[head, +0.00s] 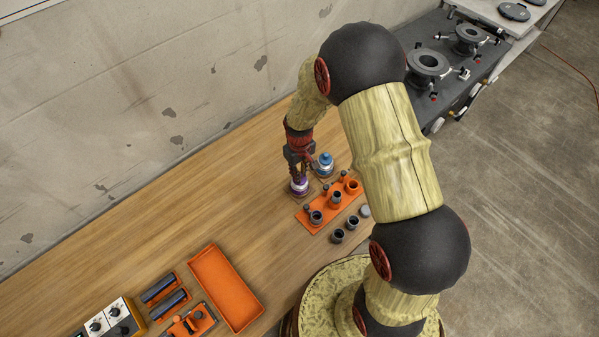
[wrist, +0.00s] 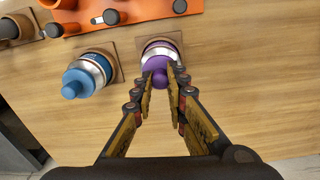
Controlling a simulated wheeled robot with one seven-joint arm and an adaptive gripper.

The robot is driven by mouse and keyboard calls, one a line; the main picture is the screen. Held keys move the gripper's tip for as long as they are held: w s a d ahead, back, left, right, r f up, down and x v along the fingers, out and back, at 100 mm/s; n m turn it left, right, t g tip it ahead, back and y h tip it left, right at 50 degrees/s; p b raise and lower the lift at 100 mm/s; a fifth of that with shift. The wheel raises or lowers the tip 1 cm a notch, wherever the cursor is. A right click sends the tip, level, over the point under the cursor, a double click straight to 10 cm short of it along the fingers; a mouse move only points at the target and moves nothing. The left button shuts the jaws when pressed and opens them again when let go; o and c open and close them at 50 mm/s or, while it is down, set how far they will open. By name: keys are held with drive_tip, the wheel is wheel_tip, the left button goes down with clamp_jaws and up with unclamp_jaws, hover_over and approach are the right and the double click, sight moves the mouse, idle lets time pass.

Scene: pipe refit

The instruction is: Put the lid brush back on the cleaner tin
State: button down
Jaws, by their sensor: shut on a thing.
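A tin with a purple top and a pale band (wrist: 162,44) stands on a square brown pad in the wrist view; in the head view the purple-topped tin (head: 299,188) is on the bench below my gripper (head: 298,170). My gripper (wrist: 160,78) is shut on the purple lid's knob (wrist: 159,80). The lid is in line with the tin's top; I cannot tell whether it is fully seated. Any brush under it is hidden. A second tin with a blue lid (wrist: 85,76) stands beside it on its own pad, also in the head view (head: 324,166).
An orange rack (head: 316,228) with dark cups and fittings stands close to the tins, with loose dark cups (head: 338,236) in front. An orange tray (head: 225,288) lies nearer the lower left. The wall (head: 120,100) runs along the bench's back. The bench left of the tins is clear.

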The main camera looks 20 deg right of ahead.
drive_tip(key=shift+f, duration=0.1)
drive_tip(key=c, duration=1.8)
unclamp_jaws()
drive_tip(key=shift+o, duration=1.3)
drive_tip(key=shift+r+p, duration=2.35)
drive_tip(key=shift+r, duration=1.45)
drive_tip(key=shift+s, duration=0.1)
